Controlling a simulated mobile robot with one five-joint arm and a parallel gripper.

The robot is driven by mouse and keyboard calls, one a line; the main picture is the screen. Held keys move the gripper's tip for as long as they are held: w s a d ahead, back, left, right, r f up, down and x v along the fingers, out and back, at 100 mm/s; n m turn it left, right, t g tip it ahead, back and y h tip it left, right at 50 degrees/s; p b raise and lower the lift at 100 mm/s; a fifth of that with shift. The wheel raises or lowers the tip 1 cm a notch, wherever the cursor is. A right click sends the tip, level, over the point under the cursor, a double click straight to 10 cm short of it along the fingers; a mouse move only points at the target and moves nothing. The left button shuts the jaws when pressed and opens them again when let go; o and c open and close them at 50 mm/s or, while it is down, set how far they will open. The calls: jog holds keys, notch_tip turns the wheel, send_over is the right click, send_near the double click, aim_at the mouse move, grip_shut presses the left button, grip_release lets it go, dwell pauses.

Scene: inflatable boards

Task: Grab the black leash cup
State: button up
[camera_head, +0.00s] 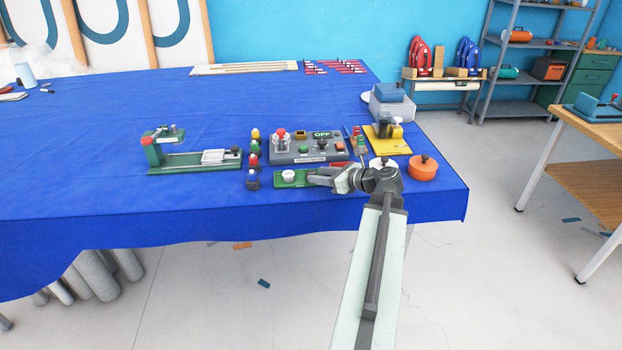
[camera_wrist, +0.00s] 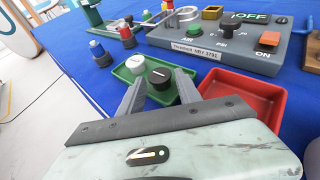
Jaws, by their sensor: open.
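A short black round piece with a white mark on top, which looks like the black leash cup (camera_wrist: 160,77), stands in a small green tray (camera_wrist: 123,73) in the wrist view. A white round cup (camera_wrist: 135,64) stands just behind and left of it in the same tray. My gripper (camera_wrist: 158,84) is open, its two fingers reaching toward the tray with the black cup showing between their tips. I cannot tell whether either finger touches it. In the head view my gripper (camera_head: 314,178) is at the right end of the green tray (camera_head: 277,179) and the black cup is hidden.
A red tray (camera_wrist: 255,96) lies right of my fingers. Behind is a grey control box (camera_wrist: 210,43) with buttons. Several small coloured bottles (camera_head: 252,160) stand left of the green tray. An orange pot (camera_head: 422,168) is at the right. Blue cloth (camera_head: 120,215) is bare at left.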

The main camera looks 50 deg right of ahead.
aim_at(312, 173)
jog(key=b+x, duration=0.1)
jog(key=x, duration=0.3)
jog(key=shift+s+r, duration=0.1)
grip_shut()
notch_tip(312, 173, up, 10)
jog(key=p, duration=1)
